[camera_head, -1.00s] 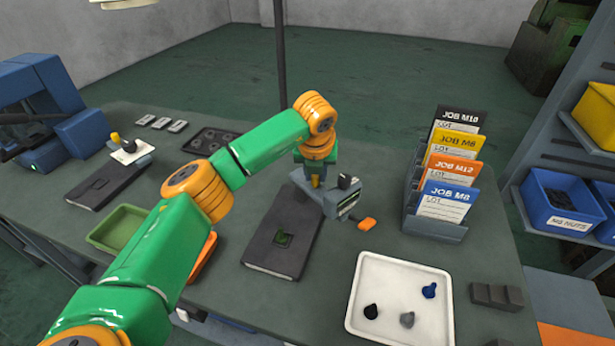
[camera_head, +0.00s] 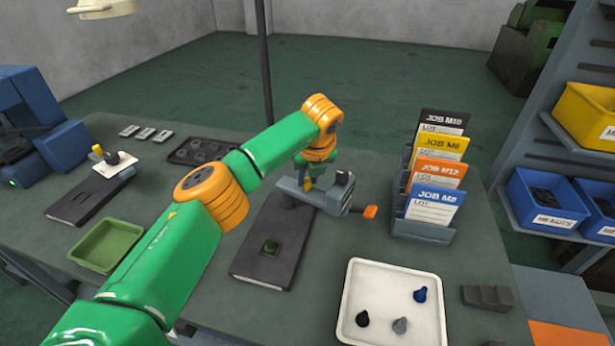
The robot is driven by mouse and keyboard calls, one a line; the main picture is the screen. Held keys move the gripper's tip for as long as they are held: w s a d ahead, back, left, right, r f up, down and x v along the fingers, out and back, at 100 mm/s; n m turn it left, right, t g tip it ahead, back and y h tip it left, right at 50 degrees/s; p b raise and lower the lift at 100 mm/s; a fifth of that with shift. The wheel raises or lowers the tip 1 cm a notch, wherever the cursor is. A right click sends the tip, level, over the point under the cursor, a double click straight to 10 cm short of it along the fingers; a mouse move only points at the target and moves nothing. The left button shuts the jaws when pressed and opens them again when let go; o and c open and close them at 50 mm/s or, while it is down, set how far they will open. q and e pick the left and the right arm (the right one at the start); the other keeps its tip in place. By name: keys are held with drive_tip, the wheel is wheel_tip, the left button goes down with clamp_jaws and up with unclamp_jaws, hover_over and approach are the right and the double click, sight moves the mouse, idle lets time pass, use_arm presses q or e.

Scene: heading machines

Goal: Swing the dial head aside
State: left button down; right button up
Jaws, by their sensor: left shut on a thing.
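The dial head (camera_head: 328,200) is a grey block with a dark knob on top and an orange tab (camera_head: 370,212) at its right. It sits over the far end of a dark base plate (camera_head: 262,265) and points out to the right past the plate's edge. A small green piece (camera_head: 269,246) lies uncovered on the plate. My left gripper (camera_head: 307,184) reaches down to the dial head, shut on it near a yellow part. My own arm link partly hides the fingers. My right gripper is out of view.
A rack of job cards (camera_head: 428,231) stands right of the dial head. A white tray (camera_head: 375,277) with several small pieces lies in front. A green tray (camera_head: 105,246) and a second dial device (camera_head: 115,163) are at the left. Table between the tab and rack is clear.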

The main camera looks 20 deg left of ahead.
sight(311, 199)
use_arm(q)
drive_tip(key=shift+r, duration=0.1)
drive_tip(key=c, duration=0.7)
unclamp_jaws()
drive_tip(key=shift+w, duration=0.1)
drive_tip(key=shift+r, duration=0.1)
drive_tip(key=b+v, duration=0.2)
drive_tip(key=v, duration=0.4)
drive_tip(key=shift+d+r, duration=0.1)
drive_tip(key=shift+r, duration=0.25)
